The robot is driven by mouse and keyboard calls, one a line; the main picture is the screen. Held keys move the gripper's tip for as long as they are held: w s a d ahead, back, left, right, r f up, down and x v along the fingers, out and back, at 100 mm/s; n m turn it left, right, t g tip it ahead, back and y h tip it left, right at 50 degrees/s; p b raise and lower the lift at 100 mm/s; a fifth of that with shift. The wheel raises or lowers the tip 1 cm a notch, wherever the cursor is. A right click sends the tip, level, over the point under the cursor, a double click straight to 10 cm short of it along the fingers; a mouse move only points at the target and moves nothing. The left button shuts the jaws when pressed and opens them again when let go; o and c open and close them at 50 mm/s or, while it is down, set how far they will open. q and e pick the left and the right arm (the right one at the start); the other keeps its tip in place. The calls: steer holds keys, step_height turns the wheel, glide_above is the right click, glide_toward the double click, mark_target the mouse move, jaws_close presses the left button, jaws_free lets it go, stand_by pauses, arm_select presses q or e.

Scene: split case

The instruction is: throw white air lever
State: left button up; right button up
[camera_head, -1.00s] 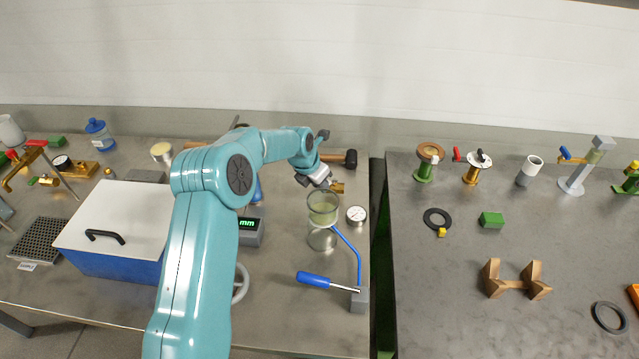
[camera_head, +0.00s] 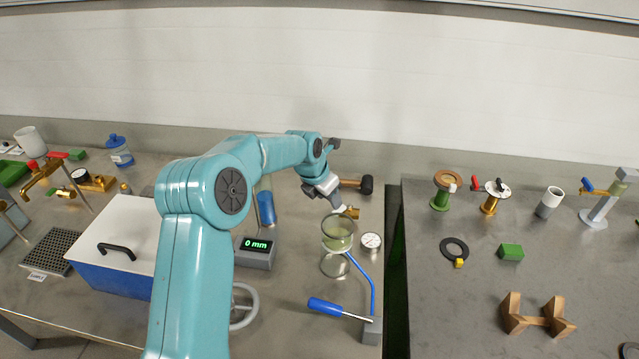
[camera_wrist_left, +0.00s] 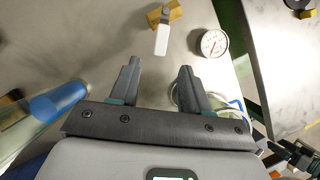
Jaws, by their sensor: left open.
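A white lever (camera_wrist_left: 163,40) sticks out from a small brass valve (camera_wrist_left: 166,13) in the left wrist view. The brass valve also shows in the head view (camera_head: 352,212), on the left bench near its right edge. My left gripper (camera_wrist_left: 159,68) is open and empty. Its two dark fingers point toward the lever, whose free end appears in line with the gap between the fingertips. I cannot tell how far above or below the lever they are. In the head view the left gripper (camera_head: 332,198) is just left of the valve. My right gripper is not in view.
A pressure gauge (camera_wrist_left: 214,43) lies right of the valve. A hammer (camera_head: 365,185) lies behind. A dark gap (camera_head: 396,270) separates the two benches.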

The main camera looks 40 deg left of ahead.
arm_select(q)
steer(key=b+v, duration=0.1)
steer(key=v, duration=0.9)
steer(key=shift+w, duration=0.1)
steer(key=b, duration=0.7)
glide_toward(341, 208)
steer(key=x, duration=0.7)
steer(key=shift+w+f, duration=0.15)
steer(key=shift+f, duration=0.1)
jaws_close()
